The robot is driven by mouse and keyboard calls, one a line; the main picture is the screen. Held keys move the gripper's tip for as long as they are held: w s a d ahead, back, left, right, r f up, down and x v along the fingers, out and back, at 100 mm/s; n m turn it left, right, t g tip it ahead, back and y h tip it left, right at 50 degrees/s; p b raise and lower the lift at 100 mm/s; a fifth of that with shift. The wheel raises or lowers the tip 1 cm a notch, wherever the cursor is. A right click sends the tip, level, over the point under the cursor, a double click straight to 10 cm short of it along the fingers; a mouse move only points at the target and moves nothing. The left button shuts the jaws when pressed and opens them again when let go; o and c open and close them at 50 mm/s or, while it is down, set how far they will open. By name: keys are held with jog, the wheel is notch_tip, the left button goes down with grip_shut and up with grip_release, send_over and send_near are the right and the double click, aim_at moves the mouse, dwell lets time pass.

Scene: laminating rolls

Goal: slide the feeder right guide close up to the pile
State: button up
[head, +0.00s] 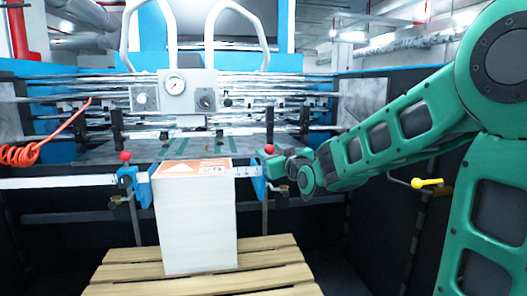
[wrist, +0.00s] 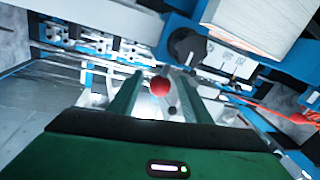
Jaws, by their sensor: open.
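The pile (head: 195,228) is a tall white stack with an orange and white top, standing upright on a wooden pallet. The feeder right guide (head: 258,186) is a blue plate on the white ruled bar, right of the pile with a narrow gap between them. A red ball knob (head: 269,149) stands above this guide. My gripper (head: 283,164) is at the guide's right side. In the wrist view my gripper (wrist: 160,80) is open, with the red ball (wrist: 160,87) showing between its two green fingers. Whether the fingers touch it I cannot tell. The pile (wrist: 265,22) shows at upper right.
The left guide (head: 143,190) with its own red ball (head: 125,156) is beside the pile's left side. The wooden pallet (head: 275,262) lies below. A yellow-handled lever (head: 427,183) is on the right wall. A gauge panel (head: 188,92) and rollers stand behind.

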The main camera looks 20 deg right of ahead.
jog(key=shift+w, duration=2.5)
grip_shut()
